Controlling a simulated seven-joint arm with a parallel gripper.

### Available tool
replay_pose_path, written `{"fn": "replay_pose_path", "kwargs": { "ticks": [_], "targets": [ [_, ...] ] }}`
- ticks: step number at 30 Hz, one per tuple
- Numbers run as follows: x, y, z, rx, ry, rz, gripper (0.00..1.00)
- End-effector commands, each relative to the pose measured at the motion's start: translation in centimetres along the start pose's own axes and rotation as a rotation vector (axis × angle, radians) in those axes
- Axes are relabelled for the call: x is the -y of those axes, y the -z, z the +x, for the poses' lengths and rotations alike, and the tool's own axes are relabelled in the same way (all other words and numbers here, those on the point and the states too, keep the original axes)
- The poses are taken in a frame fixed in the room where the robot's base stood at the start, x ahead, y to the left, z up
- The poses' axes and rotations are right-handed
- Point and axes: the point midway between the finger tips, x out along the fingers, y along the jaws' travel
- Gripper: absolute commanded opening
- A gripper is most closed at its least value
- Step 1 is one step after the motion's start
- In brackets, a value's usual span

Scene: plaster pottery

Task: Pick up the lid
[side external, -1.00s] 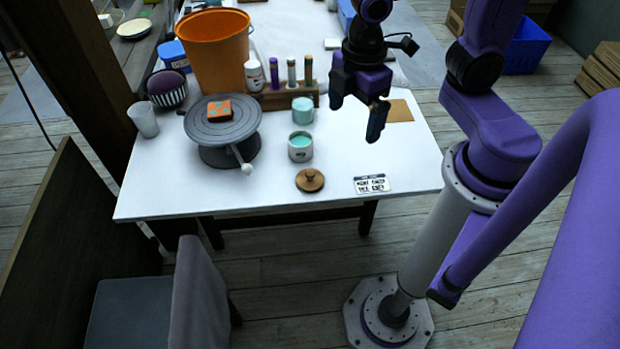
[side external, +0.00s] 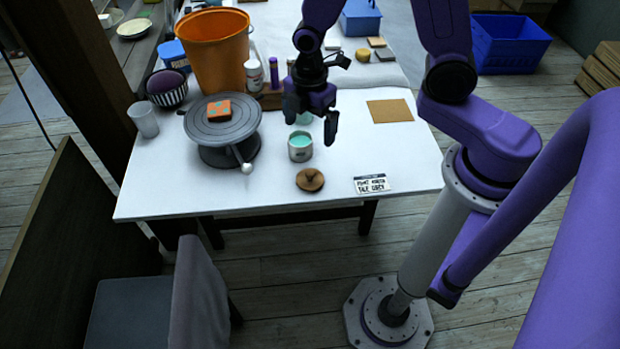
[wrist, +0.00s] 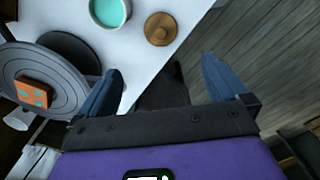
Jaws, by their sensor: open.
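The lid (side external: 310,180) is a small round brown wooden disc with a darker knob. It lies on the white table near its front edge. In the wrist view the lid (wrist: 160,29) shows at the upper middle, beyond the fingertips. My gripper (side external: 311,130) is open and empty, above the table and farther back than the lid. In the wrist view my gripper (wrist: 163,80) has its two fingers spread wide with nothing between them. A jar with turquoise content (side external: 300,147) stands just behind the lid, and also shows in the wrist view (wrist: 110,12).
A grey turntable (side external: 222,122) with a handle and an orange block (side external: 219,110) stands to the left. A lettered card (side external: 372,184) lies right of the lid. An orange bucket (side external: 205,55) stands behind. The table right of the jar is mostly clear.

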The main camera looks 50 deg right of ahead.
Motion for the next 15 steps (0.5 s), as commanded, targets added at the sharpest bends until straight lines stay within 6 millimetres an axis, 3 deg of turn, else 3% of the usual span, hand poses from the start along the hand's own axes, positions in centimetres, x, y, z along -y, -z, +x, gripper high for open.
{"fn": "replay_pose_path", "kwargs": {
  "ticks": [15],
  "targets": [
    [0.2, -0.1, 6.4, 0.002, 0.005, 0.003, 1.0]
  ]
}}
